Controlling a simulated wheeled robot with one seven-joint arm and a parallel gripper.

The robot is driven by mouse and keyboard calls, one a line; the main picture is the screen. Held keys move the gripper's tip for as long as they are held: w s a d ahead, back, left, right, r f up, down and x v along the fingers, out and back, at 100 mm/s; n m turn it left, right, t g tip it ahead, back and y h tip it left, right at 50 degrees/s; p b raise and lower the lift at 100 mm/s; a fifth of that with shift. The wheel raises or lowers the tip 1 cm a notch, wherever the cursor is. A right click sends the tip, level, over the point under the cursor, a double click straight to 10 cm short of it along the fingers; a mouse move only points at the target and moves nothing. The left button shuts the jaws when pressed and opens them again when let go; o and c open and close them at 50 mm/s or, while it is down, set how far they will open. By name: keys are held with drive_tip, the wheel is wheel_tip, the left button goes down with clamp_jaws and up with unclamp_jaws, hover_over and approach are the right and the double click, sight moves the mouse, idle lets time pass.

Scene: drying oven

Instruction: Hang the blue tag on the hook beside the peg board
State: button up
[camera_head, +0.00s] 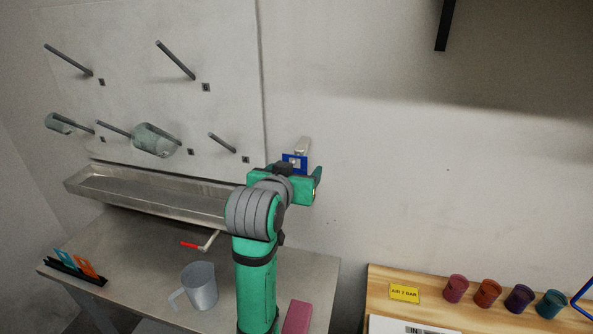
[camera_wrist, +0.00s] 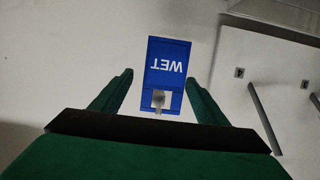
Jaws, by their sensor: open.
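The blue tag (camera_wrist: 165,62) reads WET, upside down in the wrist view. It has an opening at one end, and a small metal hook (camera_wrist: 158,98) shows in that opening. The tag appears to be on the hook. My gripper (camera_wrist: 159,77) is open, with one finger on each side of the tag and a visible gap to each. In the head view the tag (camera_head: 288,158) shows just beyond my gripper, below a pale hook bracket (camera_head: 302,146) on the wall. The peg board (camera_head: 130,60) is to the left. How deep the hook passes through is unclear.
Pegs stick out of the board, and glassware (camera_head: 153,139) hangs on some. A metal trough (camera_head: 150,194) runs below it. A jug (camera_head: 200,287) and a card holder (camera_head: 75,265) stand on the bench. Several coloured cups (camera_head: 488,292) stand on a wooden surface at right.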

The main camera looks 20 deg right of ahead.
drive_tip(key=v, duration=1)
drive_tip(key=shift+s+a, duration=0.15)
drive_tip(key=shift+a, duration=0.1)
